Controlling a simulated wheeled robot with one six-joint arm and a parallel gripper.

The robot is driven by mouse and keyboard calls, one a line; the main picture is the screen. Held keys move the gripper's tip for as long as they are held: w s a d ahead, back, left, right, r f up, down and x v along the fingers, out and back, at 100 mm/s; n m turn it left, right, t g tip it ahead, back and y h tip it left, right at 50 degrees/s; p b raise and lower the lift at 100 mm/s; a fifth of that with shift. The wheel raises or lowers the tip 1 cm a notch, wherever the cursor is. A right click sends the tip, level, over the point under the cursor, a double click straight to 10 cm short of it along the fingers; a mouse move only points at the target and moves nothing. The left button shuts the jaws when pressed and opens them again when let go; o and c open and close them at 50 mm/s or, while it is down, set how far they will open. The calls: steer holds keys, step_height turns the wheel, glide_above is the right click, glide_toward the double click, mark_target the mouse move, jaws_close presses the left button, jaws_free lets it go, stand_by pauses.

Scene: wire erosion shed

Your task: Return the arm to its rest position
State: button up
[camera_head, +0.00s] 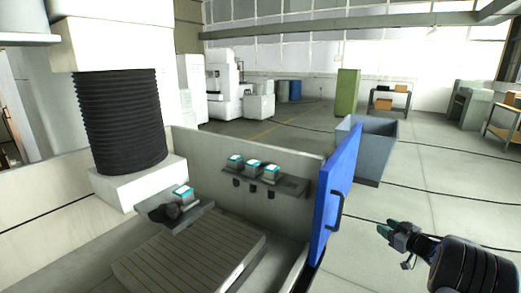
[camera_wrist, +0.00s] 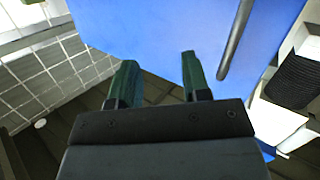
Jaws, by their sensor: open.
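My gripper (camera_head: 388,230) is at the lower right in the head view, out to the right of the blue door (camera_head: 335,195) and apart from it. In the wrist view my gripper (camera_wrist: 155,82) shows two green fingers spread apart with nothing between them. The blue door fills the upper middle of the wrist view (camera_wrist: 170,35), with its dark bar handle (camera_wrist: 235,40) to the right of the fingers. The door stands swung open at the machine tank's right end.
The tank (camera_head: 245,160) holds a slotted table (camera_head: 190,255) and a shelf (camera_head: 285,186) with several small teal-topped blocks. A black bellows column (camera_head: 120,120) stands at left. A grey bin (camera_head: 367,148) stands behind the door. Floor on the right (camera_head: 440,200) is mostly clear, crossed by cables.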

steer(key=s+d+f+m+g+h, duration=0.1)
steer(key=d+f+m+g+h, duration=0.1)
steer(key=d+m+h, duration=0.4)
steer(key=s+a+m+g+h, duration=0.2)
steer(key=s+a+g+h, duration=0.35)
steer(key=s, duration=0.25)
steer(key=s+a+r+g+y, duration=0.1)
steer(key=s+a+r+y, duration=0.1)
steer(key=s+a, duration=0.4)
steer(key=s+a+r+n+g+y+p, duration=0.1)
steer(key=s+a, duration=0.6)
steer(key=a, duration=0.7)
steer(key=s+a+r+n+g+y, duration=0.1)
steer(key=s+a+r, duration=0.4)
steer(key=a, duration=0.5)
steer(key=shift+s+a+g+y+p, duration=0.35)
steer(key=shift+s+g+y, duration=0.2)
steer(key=shift+s+y, duration=0.45)
steer(key=shift+w, duration=0.15)
